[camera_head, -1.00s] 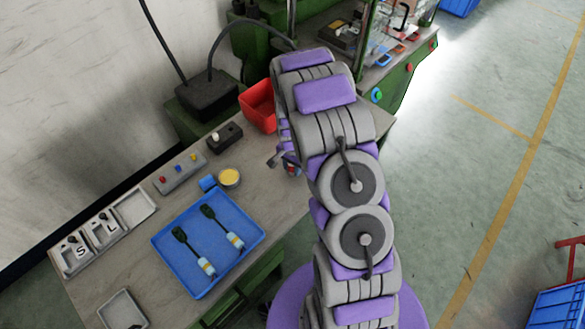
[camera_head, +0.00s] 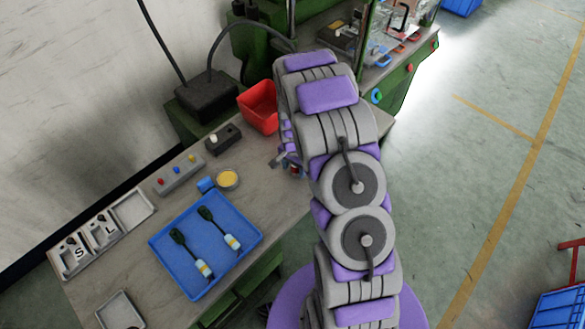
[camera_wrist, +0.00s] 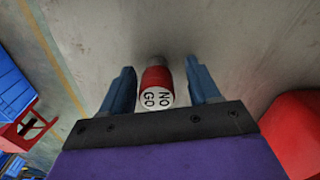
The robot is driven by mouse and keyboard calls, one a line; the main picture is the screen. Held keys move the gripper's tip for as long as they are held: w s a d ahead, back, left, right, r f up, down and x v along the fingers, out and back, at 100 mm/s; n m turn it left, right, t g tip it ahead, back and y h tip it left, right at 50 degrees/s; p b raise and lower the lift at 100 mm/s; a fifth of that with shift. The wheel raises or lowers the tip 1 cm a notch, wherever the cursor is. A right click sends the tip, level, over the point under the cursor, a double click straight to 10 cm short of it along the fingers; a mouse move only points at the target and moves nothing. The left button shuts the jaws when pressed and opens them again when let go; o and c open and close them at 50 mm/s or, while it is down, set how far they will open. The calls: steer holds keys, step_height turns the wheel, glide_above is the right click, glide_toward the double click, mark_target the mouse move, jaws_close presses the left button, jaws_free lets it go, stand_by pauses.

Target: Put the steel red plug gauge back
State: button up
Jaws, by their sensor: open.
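In the wrist view a red plug gauge (camera_wrist: 157,86) with a steel end and a white face marked "NO GO" stands between the two blue fingers of my gripper (camera_wrist: 160,88). The fingers are apart, with a gap on each side of the gauge. In the head view my gripper (camera_head: 283,160) is low over the bench, mostly behind my arm. A small red part of the gauge (camera_head: 295,170) shows there beside my arm. Two grey trays marked S (camera_head: 66,268) and L (camera_head: 118,237) stand at the bench's left end.
A red bin (camera_head: 258,108) stands near my gripper. A blue tray (camera_head: 162,247) holds two dark-handled tools. A yellow-topped tin (camera_head: 228,178), a button box (camera_head: 180,176) and a small grey tray (camera_head: 119,312) are on the bench (camera_head: 262,192). A green machine (camera_head: 405,80) stands behind.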

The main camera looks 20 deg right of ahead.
step_height(320, 180, up, 12)
steer(key=p, duration=0.2)
steer(key=s+a+r+n, duration=0.3)
steer(key=s+a+r, duration=0.2)
steer(key=s+r, duration=0.45)
steer(key=s+a+r+n, duration=0.2)
steer(key=s+r+n, duration=0.1)
steer(key=s, duration=0.5)
steer(key=s+a+r+n+g, duration=0.1)
steer(key=s+a+r+n, duration=0.1)
steer(key=s+r, duration=0.3)
steer(key=s+a+r+n, duration=0.2)
steer(key=s+r+n, duration=0.1)
steer(key=s, duration=0.8)
steer(key=shift+s+r+n+g, duration=0.3)
steer(key=shift+s+r+g, duration=0.1)
steer(key=shift+r, duration=0.4)
steer(key=shift+c, duration=0.2)
